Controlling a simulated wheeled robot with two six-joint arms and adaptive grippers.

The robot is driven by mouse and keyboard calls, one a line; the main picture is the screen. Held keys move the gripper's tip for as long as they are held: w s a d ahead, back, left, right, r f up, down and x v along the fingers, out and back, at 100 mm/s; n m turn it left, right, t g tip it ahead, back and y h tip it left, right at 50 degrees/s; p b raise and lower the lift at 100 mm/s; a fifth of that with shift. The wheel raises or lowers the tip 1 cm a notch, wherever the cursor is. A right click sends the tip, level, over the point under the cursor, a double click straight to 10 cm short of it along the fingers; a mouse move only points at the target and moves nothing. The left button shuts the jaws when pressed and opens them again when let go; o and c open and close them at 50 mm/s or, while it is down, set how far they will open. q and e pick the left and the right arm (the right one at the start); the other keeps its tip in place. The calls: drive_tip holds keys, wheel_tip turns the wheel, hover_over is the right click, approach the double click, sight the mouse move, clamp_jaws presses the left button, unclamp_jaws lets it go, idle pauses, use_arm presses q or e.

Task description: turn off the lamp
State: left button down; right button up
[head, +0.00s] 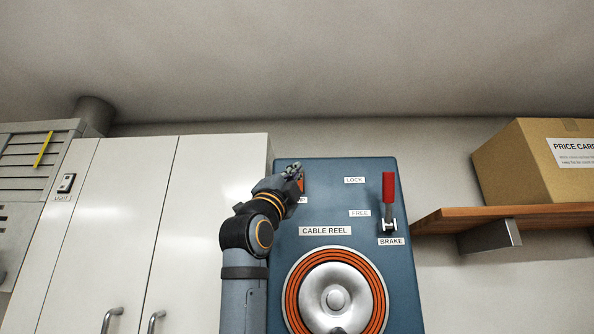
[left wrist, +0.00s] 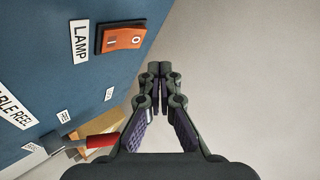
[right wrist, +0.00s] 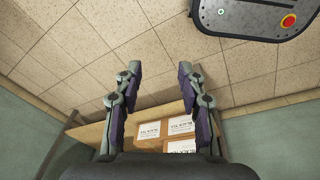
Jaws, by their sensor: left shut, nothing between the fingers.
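The lamp switch (head: 301,183) is an orange rocker near the top left of the blue cable reel panel (head: 340,180), partly hidden by my left gripper (head: 292,169) in the head view. In the left wrist view the rocker (left wrist: 122,38) shows I and O marks beside a LAMP label (left wrist: 79,41); I cannot tell which side is pressed in. My left gripper (left wrist: 159,72) is shut and empty, beside the switch with a visible gap. My right gripper (right wrist: 159,70) is open and empty, away from the panel. The lamp itself is not identifiable.
The panel also has a red brake lever (head: 389,190) and a cable reel (head: 336,296). A white cabinet (head: 200,220) with a small LIGHT switch (head: 66,183) stands left. A wooden shelf (head: 450,216) with a cardboard box (head: 510,165) is right. Cartons (right wrist: 165,130) show in the right wrist view.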

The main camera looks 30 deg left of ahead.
use_arm(q)
drive_tip(key=shift+w+a+r+p, duration=0.2)
drive_tip(key=shift+w+a+p, duration=0.3)
drive_tip(key=shift+w, duration=0.3)
use_arm(e)
drive_tip(key=shift+s+r, duration=0.75)
drive_tip(key=shift+s, duration=0.3)
drive_tip(key=shift+s, duration=0.2)
use_arm(q)
drive_tip(key=shift+w, duration=0.1)
drive_tip(key=shift+w+a+p, duration=0.25)
drive_tip(key=shift+w+p, duration=0.05)
drive_tip(key=shift+p, duration=0.1)
use_arm(e)
drive_tip(key=shift+r, duration=0.4)
